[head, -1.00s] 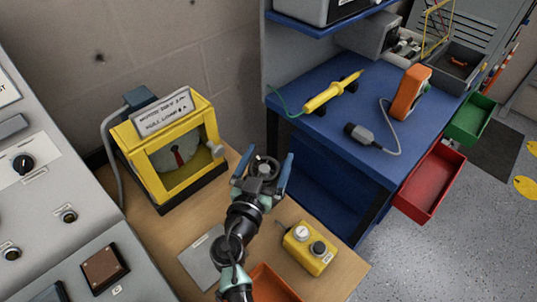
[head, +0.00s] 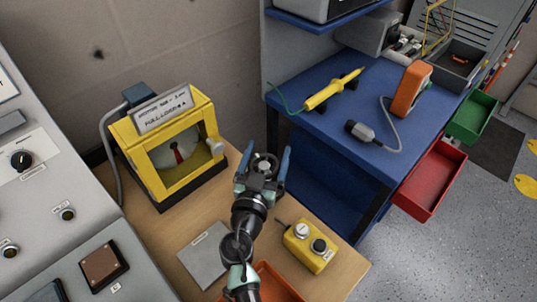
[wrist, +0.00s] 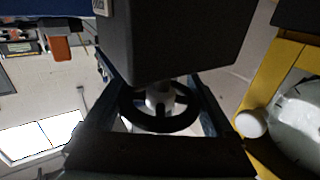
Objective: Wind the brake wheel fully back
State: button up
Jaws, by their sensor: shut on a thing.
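The brake wheel (head: 262,169) is a small dark hand wheel at the right edge of the wooden bench. In the wrist view it shows as a black ring (wrist: 160,124) with a pale hub, just below a dark grey block (wrist: 172,42). My gripper (head: 264,160) has its two blue fingers on either side of the wheel and is shut on it. In the wrist view my fingers (wrist: 157,100) stand left and right of the rim. The yellow-framed meter (head: 178,152) is left of my gripper; its dial shows a red pointer, which I cannot read exactly.
A yellow box (head: 311,246) with two round knobs sits close to the right of my arm. A grey plate (head: 203,262) and an orange tray (head: 272,284) lie in front. The blue bench (head: 330,125) stands behind to the right. A grey control panel (head: 40,230) borders the left.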

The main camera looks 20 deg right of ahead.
aim_at(265, 154)
jog(key=shift+w+a+n+t+y, duration=0.1)
jog(key=shift+a+n+t+y, duration=0.05)
jog(key=shift+n+t+y, duration=0.45)
jog(key=shift+w+a+n+t+y, duration=0.1)
jog(key=shift+n+t+y, duration=0.2)
jog(key=shift+n+y, duration=0.35)
jog(key=o, duration=1.1)
notch_tip(265, 154, up, 10)
jog(key=p, duration=0.6)
